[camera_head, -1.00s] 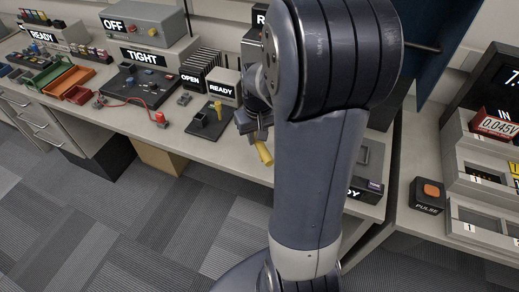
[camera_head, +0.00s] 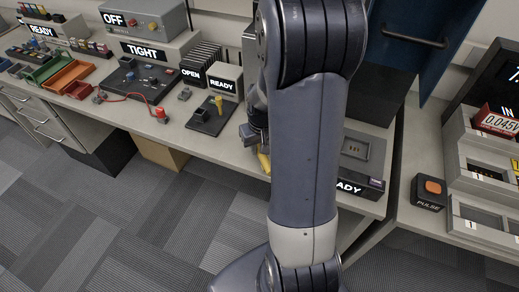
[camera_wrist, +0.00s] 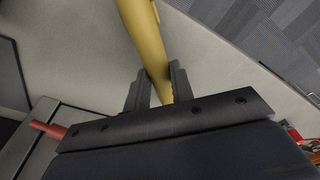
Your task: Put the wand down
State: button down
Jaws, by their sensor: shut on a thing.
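The wand is a yellow rod (camera_wrist: 147,42). In the wrist view it stands between the two fingers of my gripper (camera_wrist: 158,85), which is shut on it. Its far end runs out of the top of that picture, above the pale bench top. In the head view a short yellow part of the wand (camera_head: 264,160) shows beside my arm, near the bench's front edge. My gripper (camera_head: 256,138) is partly hidden there behind my arm. I cannot tell whether the wand touches the bench.
A black board (camera_head: 211,118) with a yellow-handled post stands left of my gripper. A grey tray unit (camera_head: 362,160) lies to the right of my arm. The bench (camera_head: 228,153) is bare along its front edge. A pulse button box (camera_head: 429,193) stands farther right.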

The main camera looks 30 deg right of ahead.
jog(key=shift+f, duration=0.95)
jog(key=shift+f, duration=0.25)
jog(key=c, duration=1.2)
grip_release()
jog(key=shift+r, duration=0.1)
jog(key=shift+c, duration=0.2)
